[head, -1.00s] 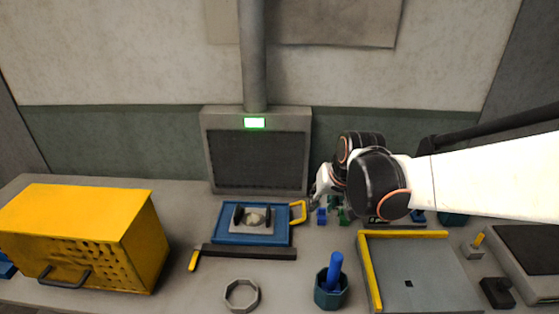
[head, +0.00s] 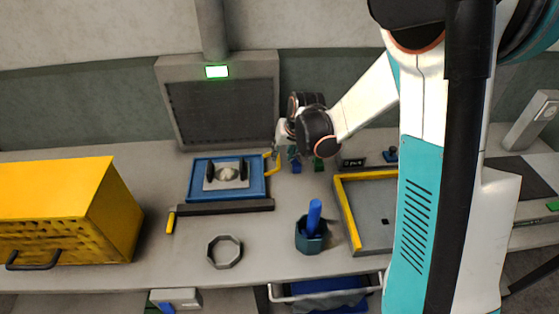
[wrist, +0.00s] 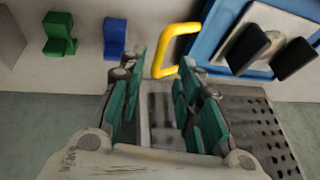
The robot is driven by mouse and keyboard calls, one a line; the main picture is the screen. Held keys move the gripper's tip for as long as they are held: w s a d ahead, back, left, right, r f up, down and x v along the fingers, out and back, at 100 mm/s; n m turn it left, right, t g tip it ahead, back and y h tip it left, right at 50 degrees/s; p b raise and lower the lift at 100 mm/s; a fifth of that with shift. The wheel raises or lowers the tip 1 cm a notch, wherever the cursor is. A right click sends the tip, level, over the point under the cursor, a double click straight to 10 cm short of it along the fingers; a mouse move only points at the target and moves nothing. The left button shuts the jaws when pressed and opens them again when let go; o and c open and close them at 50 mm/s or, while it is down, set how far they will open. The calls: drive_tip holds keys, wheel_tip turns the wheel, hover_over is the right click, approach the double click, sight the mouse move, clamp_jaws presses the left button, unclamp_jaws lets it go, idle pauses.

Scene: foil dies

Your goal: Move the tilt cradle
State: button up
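What appears to be the tilt cradle is a blue frame (head: 198,193) on the bench with a grey plate, two black uprights, a pale round piece between them and a yellow loop handle (head: 277,163) on its right. The handle (wrist: 165,50) also shows in the wrist view, with the blue frame (wrist: 207,35) at upper right. My gripper (head: 283,143) is beside the handle, at its upper right in the head view. In the wrist view my gripper (wrist: 160,70) is open, its green-padded fingers spread. The handle's end shows just beyond the fingertips; contact cannot be told.
A yellow perforated box (head: 60,205) stands at left. A dark bar (head: 225,207) lies in front of the cradle. A ring (head: 225,252), a teal cup (head: 311,236) and a yellow-edged tray (head: 365,215) are nearby. Small green (wrist: 59,35) and blue (wrist: 115,38) blocks sit beside the gripper.

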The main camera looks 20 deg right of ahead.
sight(278, 160)
drive_tip(key=b+x, duration=0.1)
drive_tip(key=x, duration=0.4)
drive_tip(key=shift+w+f, duration=0.15)
drive_tip(key=shift+f, duration=0.1)
drive_tip(key=shift+c, duration=0.5)
clamp_jaws()
